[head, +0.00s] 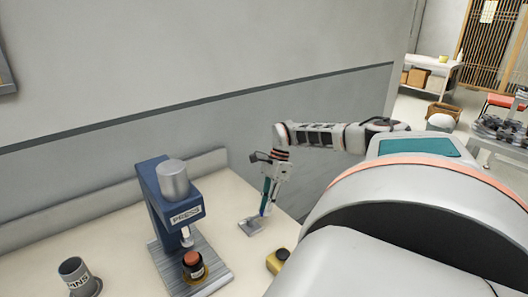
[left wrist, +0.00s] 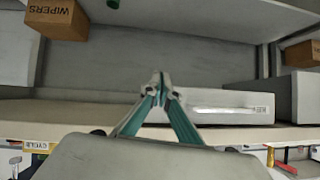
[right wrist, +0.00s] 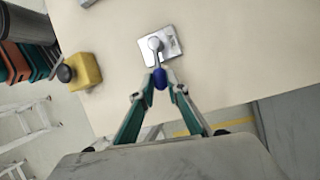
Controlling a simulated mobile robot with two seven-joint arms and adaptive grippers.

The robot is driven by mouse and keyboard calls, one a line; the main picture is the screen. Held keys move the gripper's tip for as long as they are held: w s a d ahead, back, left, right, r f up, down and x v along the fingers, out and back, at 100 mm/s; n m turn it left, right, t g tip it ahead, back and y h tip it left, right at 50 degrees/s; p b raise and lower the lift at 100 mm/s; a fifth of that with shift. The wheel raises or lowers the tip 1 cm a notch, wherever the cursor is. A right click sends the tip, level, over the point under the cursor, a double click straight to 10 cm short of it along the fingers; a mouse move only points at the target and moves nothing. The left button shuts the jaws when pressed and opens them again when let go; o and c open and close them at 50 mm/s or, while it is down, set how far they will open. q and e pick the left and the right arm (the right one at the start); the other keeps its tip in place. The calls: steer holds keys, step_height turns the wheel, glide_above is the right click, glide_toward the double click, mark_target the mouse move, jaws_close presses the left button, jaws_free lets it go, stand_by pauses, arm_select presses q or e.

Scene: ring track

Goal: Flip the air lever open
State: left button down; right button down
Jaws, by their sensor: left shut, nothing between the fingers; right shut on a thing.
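The air lever is a silver plate (head: 250,227) on the bench with a metal arm and a blue grip. In the right wrist view its plate (right wrist: 176,43) lies flat and the blue grip (right wrist: 160,80) points toward my right gripper (right wrist: 160,88). My right gripper (head: 264,207) is shut on the blue grip, which is partly hidden between the fingertips. My left gripper (left wrist: 158,88) is shut and empty in front of a shelf; it does not show in the head view.
A blue press (head: 172,205) stands left of the lever, with a pins cup (head: 75,276) beyond it. A yellow block with a dark knob (head: 278,260) sits near the bench's front edge. In the left wrist view a wipers box (left wrist: 57,18) sits on the shelf.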

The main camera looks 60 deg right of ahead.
steer(key=c, duration=2)
jaws_free()
steer(key=shift+o, duration=0.2)
steer(key=v, duration=1.2)
